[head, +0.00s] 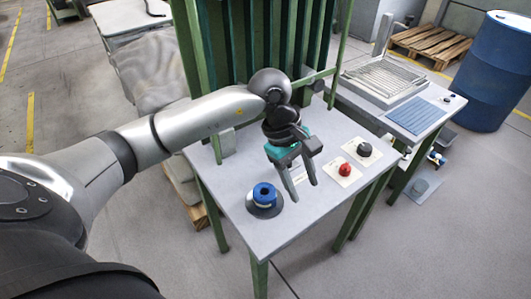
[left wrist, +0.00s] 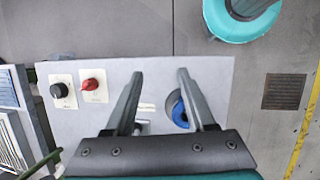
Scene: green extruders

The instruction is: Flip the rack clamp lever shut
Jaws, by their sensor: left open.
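My left gripper (head: 304,190) is open and empty, fingers pointing down over the grey tabletop (head: 310,218). In the left wrist view its fingers (left wrist: 160,72) are spread apart. A small pale label and a grey-and-dark fitting (left wrist: 142,127) show between the fingers, partly hidden by the gripper; I cannot tell if this is the rack clamp lever. A wire rack (head: 385,78) lies in a pale frame on the side table, with a grey upright bar (head: 382,36) at its back left. I cannot tell if that bar is the lever. My right gripper is out of view.
A blue ring-shaped knob (head: 264,193) on a dark disc sits left of my gripper. A red knob (head: 346,169) and a black knob (head: 365,150) sit on pale plates to the right. Green posts (head: 193,70) rise behind. A blue drum (head: 492,70) stands far right.

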